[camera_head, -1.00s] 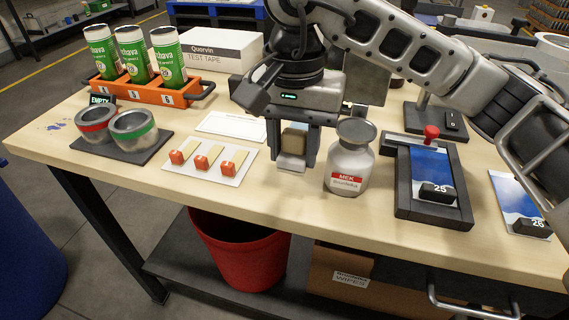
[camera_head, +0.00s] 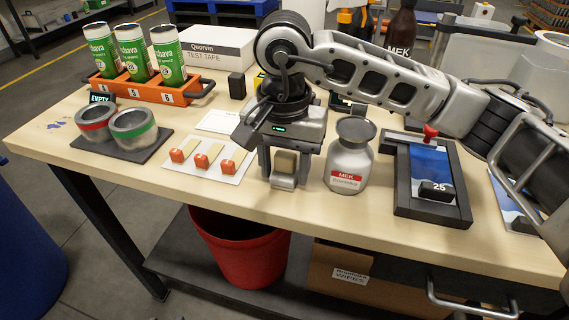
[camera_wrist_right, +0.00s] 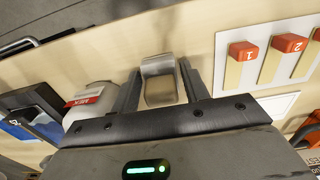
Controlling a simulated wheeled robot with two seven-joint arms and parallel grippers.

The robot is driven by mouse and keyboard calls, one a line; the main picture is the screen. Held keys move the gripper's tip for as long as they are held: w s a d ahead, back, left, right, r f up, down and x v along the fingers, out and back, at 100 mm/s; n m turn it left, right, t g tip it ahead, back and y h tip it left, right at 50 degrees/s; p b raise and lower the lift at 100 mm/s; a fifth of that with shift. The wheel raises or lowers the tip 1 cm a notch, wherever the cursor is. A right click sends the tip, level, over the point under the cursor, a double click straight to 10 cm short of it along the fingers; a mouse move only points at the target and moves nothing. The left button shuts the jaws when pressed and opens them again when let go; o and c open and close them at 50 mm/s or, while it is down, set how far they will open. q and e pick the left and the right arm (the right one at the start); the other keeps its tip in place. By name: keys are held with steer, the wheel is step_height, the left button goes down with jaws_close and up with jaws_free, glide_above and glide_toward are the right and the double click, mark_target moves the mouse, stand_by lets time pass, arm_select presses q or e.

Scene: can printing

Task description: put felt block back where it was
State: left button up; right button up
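My right gripper (camera_head: 283,178) points down over the table, between the white card with red-ended swabs and the MEK can (camera_head: 349,155). Its two fingers stand on either side of the felt block (camera_head: 286,162), a tan block with a grey metal part, and are shut on it. The right wrist view shows the felt block (camera_wrist_right: 160,92) between the fingers, its grey part toward the table edge. The block is close to the tabletop near the front edge; I cannot tell whether it touches. My left gripper is not in view.
The swab card (camera_head: 208,162) lies just left of the gripper. Two metal cups (camera_head: 134,131) stand on a dark mat farther left. An orange rack (camera_head: 157,95) with green cans stands behind. A dark frame (camera_head: 424,208) sits right of the MEK can. A red bin (camera_head: 240,250) is below.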

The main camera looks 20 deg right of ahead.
mark_target(285, 157)
steer(key=shift+o, duration=0.6)
steer(key=shift+r, duration=0.1)
steer(key=shift+r+p, duration=0.3)
steer(key=shift+p, duration=0.05)
step_height(285, 157, up, 12)
steer(key=shift+f, duration=0.2)
